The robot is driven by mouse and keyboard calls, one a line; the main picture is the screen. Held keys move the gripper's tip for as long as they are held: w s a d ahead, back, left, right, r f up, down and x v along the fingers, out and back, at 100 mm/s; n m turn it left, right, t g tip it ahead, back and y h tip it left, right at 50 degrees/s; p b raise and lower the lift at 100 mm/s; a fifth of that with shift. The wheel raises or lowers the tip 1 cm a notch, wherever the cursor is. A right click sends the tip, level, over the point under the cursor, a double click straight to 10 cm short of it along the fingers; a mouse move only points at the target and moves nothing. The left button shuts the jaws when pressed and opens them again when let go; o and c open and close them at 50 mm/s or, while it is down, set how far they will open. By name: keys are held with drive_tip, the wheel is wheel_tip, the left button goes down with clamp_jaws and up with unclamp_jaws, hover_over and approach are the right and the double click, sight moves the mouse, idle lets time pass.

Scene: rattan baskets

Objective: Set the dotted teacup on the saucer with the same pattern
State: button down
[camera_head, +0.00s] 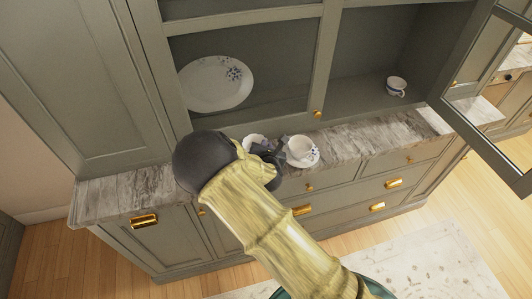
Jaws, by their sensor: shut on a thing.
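A white teacup (300,146) with a dark blue pattern is upright at a white saucer (305,163) with blue marks on the marble counter. The cup is over the saucer; I cannot tell whether it touches it. My gripper (284,145) reaches in from the left and appears shut on this cup's left side; the fingertips are small and partly hidden. A second white piece (253,141), seemingly a cup, shows behind my wrist, mostly hidden. The patterns are too small to tell which is dotted.
A large white plate (215,84) with blue flowers stands in the left cabinet bay. Another patterned cup (396,86) stands in the right bay. An open glass door (490,95) juts out at right. The marble counter (375,132) is clear right of the saucer.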

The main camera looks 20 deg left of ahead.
drive_tip(key=shift+f+p, duration=0.65)
drive_tip(key=shift+f, duration=1.4)
drive_tip(key=c, duration=2)
unclamp_jaws()
drive_tip(key=shift+f, duration=0.2)
drive_tip(key=o, duration=0.5)
drive_tip(key=shift+r, duration=0.1)
drive_tip(key=shift+r, duration=0.15)
drive_tip(key=b+v, duration=0.3)
drive_tip(key=v, duration=0.9)
